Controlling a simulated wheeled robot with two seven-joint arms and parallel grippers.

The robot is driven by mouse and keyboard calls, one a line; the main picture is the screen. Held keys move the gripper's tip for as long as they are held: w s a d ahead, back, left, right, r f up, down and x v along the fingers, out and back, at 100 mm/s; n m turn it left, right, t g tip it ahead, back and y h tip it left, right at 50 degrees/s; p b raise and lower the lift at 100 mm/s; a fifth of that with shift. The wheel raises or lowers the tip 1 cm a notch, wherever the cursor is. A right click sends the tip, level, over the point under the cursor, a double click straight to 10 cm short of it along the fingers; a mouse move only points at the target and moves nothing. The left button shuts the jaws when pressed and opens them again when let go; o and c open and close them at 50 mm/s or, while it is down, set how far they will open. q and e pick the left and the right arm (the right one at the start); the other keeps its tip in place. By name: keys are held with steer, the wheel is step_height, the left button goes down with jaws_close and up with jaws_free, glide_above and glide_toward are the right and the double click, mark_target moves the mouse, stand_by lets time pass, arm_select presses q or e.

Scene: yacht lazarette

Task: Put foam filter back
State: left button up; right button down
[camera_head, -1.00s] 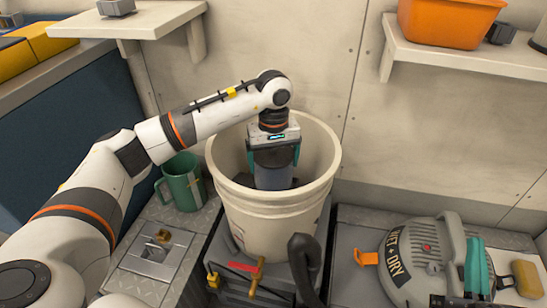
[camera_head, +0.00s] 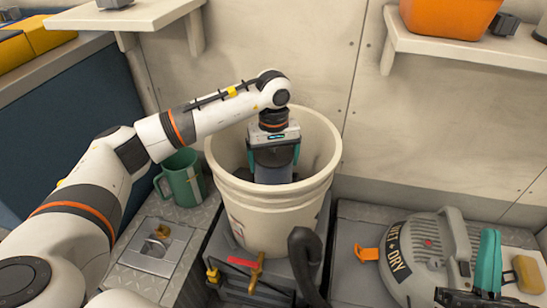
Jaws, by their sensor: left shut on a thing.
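My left gripper (camera_head: 273,158) reaches down into the open top of a cream bucket (camera_head: 272,212), its teal fingers closed on a dark grey-blue piece (camera_head: 273,174). This piece looks like the foam filter, but its lower part is in shadow inside the bucket, and I cannot tell whether it touches anything there. The round grey vacuum head (camera_head: 418,262), marked "WET + DRY", sits on the surface to the right. What looks like my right gripper (camera_head: 487,275), with a teal finger, shows at the lower right over the head's right side; its jaw opening is unclear.
A green mug (camera_head: 182,182) stands close left of the bucket, under my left arm. A black hose (camera_head: 304,262) rises in front of the bucket. A yellow sponge (camera_head: 527,273) lies at the far right. Shelves (camera_head: 470,52) overhang at the back.

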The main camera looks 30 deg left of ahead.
arm_select(q)
steer(key=shift+f, duration=0.15)
arm_select(e)
steer(key=shift+s, duration=0.15)
steer(key=shift+s+r, duration=0.1)
steer(key=shift+r, duration=0.1)
arm_select(q)
steer(key=shift+f, duration=0.1)
stand_by(0.4)
steer(key=shift+f+b, duration=0.3)
steer(key=shift+f, duration=0.35)
arm_select(e)
steer(key=shift+s+d+r+t+y, duration=0.1)
steer(key=shift+s+r+t+y, duration=0.5)
steer(key=shift+s+r+t, duration=0.65)
steer(key=shift+w+f, duration=0.1)
steer(key=shift+f, duration=0.05)
arm_select(q)
steer(key=shift+f+b, duration=0.1)
steer(key=shift+b, duration=0.2)
